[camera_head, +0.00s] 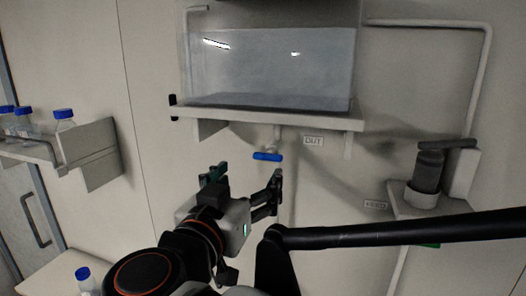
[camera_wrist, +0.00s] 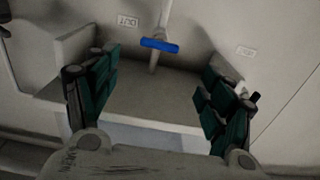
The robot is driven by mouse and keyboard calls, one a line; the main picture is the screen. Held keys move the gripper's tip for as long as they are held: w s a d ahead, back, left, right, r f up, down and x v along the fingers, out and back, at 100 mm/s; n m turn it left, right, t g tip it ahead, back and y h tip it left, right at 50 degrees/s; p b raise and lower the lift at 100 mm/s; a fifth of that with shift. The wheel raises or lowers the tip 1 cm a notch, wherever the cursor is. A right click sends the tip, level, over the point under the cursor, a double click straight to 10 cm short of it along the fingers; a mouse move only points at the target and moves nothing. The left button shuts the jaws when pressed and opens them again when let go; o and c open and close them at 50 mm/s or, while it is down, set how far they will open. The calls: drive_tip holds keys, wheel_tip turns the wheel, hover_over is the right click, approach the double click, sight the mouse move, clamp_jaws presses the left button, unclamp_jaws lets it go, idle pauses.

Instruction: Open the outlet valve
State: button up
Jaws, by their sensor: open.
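The outlet valve has a blue bar handle (camera_head: 267,156) on a pipe under the tank shelf, just left of the OUT label (camera_head: 313,141). The handle lies crosswise to the pipe. In the wrist view, which looks upside down, the blue handle (camera_wrist: 159,45) shows ahead of my fingertips, roughly midway between them. My gripper (camera_head: 247,176) is open and empty, with its two green-padded fingers spread wide, below the handle in the head view. The open jaws also show in the wrist view (camera_wrist: 160,65). No finger visibly touches the handle; the exact distance is hard to tell.
A clear tank (camera_head: 270,68) stands on the wall shelf (camera_head: 250,115) above the valve. A dark bottle (camera_head: 428,170) sits on a bracket at right, near a FEED label (camera_head: 375,204). Blue-capped bottles (camera_head: 65,121) stand on a left shelf. The wall around the valve is clear.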

sight(266, 158)
drive_tip(key=p+x, duration=0.2)
drive_tip(key=x, duration=1)
drive_tip(key=shift+w, duration=0.1)
drive_tip(key=c, duration=1.1)
